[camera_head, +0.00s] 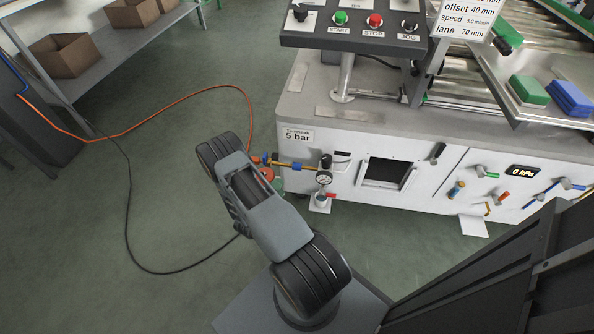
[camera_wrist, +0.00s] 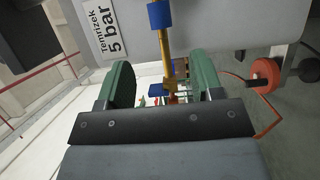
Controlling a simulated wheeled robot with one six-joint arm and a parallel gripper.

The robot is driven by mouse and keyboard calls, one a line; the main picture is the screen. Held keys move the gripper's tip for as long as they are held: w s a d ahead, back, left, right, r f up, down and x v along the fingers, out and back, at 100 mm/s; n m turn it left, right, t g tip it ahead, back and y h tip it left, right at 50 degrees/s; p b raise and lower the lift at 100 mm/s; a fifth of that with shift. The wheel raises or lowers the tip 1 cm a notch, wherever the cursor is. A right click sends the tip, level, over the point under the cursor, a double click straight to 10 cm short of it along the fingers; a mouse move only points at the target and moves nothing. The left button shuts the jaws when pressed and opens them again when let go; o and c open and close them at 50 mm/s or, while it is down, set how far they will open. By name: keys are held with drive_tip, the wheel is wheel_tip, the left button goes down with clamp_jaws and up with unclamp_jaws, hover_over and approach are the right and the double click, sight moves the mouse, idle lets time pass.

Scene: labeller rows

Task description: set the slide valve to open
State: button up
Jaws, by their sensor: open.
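A brass pipe fitting (camera_head: 285,164) with a blue collar (camera_head: 298,166) runs along the machine's front under a "5 bar" label; I take it to be the slide valve, but its set position is not clear. In the wrist view the brass fitting (camera_wrist: 166,52) comes down between my fingers, with a blue collar (camera_wrist: 159,15) above and a smaller blue part (camera_wrist: 157,90) low between them. My gripper (camera_wrist: 163,88) has two green fingers, apart, with no visible contact on the fitting. In the head view my arm hides most of the gripper.
An orange-red round knob (camera_wrist: 264,75) is right of my fingers. An orange hose (camera_head: 190,97) crosses the floor. Open floor lies left.

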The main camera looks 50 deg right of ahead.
sight(296, 168)
drive_tip(key=d+b, duration=0.1)
drive_tip(key=d, duration=0.3)
drive_tip(key=w+d+b, duration=0.1)
drive_tip(key=d, duration=0.3)
drive_tip(key=w+d, duration=0.1)
drive_tip(key=d, duration=0.4)
drive_tip(key=shift+b, duration=0.4)
drive_tip(key=shift+a, duration=0.1)
clamp_jaws()
